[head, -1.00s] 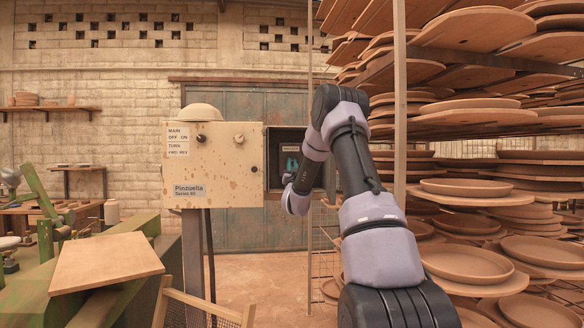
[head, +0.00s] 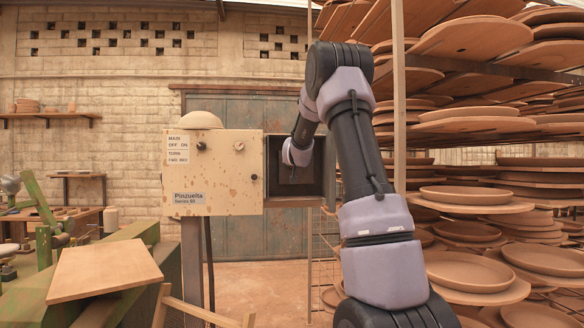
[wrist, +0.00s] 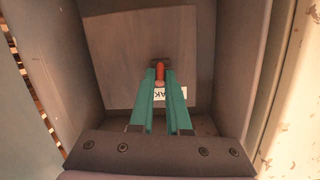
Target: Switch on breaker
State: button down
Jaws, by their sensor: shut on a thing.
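The breaker's red-orange lever (wrist: 160,69) stands out from a grey panel (wrist: 122,80) at the back of an open box. In the wrist view my gripper (wrist: 160,80) has its teal fingers on either side of the lever, shut on it. A white label (wrist: 171,92), partly hidden by the fingers, shows a few letters. In the head view the open breaker box (head: 295,203) is to the right of the beige control cabinet (head: 214,170). My wrist reaches into it and hides the fingers and lever there.
The box's side walls (wrist: 232,70) stand close around my gripper. A rack post (head: 399,110) and shelves of clay plates (head: 478,194) are close on the right of my arm. A green machine with a wooden board (head: 102,273) stands at the lower left.

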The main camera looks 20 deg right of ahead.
jog(key=shift+r, duration=0.2)
dwell(0.4)
jog(key=c, duration=0.9)
grip_release()
jog(key=shift+f+g, duration=0.1)
jog(key=shift+g, duration=0.2)
jog(key=v, duration=1)
jog(key=shift+s, duration=0.35)
jog(key=shift+a, duration=0.1)
